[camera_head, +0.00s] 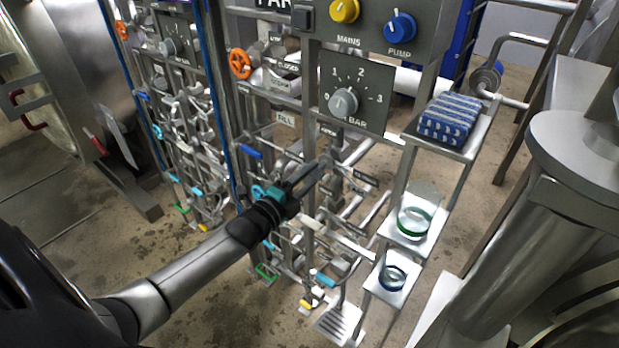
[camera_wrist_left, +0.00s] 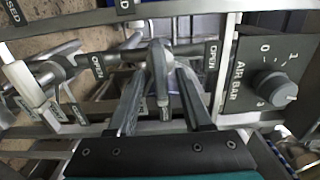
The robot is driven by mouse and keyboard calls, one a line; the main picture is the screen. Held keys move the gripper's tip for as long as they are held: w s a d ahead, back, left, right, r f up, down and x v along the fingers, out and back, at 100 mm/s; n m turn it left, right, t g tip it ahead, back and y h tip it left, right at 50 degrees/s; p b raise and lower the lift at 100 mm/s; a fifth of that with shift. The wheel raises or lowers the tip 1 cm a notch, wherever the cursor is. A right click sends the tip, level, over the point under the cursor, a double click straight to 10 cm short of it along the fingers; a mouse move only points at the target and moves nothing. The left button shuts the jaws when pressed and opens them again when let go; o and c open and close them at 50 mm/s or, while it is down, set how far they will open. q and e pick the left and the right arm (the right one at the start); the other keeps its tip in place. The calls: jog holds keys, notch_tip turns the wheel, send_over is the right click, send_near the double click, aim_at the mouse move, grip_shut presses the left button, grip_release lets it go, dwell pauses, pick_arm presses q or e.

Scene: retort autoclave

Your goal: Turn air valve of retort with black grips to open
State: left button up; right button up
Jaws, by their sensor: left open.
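My left gripper (camera_head: 322,168) reaches into the pipework just below the gauge plate marked BAR (camera_head: 358,92). In the left wrist view its two fingers (camera_wrist_left: 161,75) are open, one on each side of a grey valve lever (camera_wrist_left: 158,62). The lever's end stands between the fingers; contact is not clear. Black OPEN labels are left (camera_wrist_left: 97,66) and right (camera_wrist_left: 211,57) of the lever. The AIR BAR dial (camera_wrist_left: 274,86) is at the right. No black grips can be made out. My right gripper is not in view.
A second pipe rack (camera_head: 185,110) stands to the left, near a steel door with red grips (camera_head: 97,146). Orange handwheel (camera_head: 240,64), blue PUMP knob (camera_head: 400,27) and yellow MAINS knob (camera_head: 344,10) are nearby. Shelves at right hold a blue striped stack (camera_head: 450,118) and a glass (camera_head: 415,220).

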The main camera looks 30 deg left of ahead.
pick_arm(q)
jog(key=shift+w, duration=0.15)
jog(key=shift+c, duration=0.2)
grip_shut()
dwell(0.4)
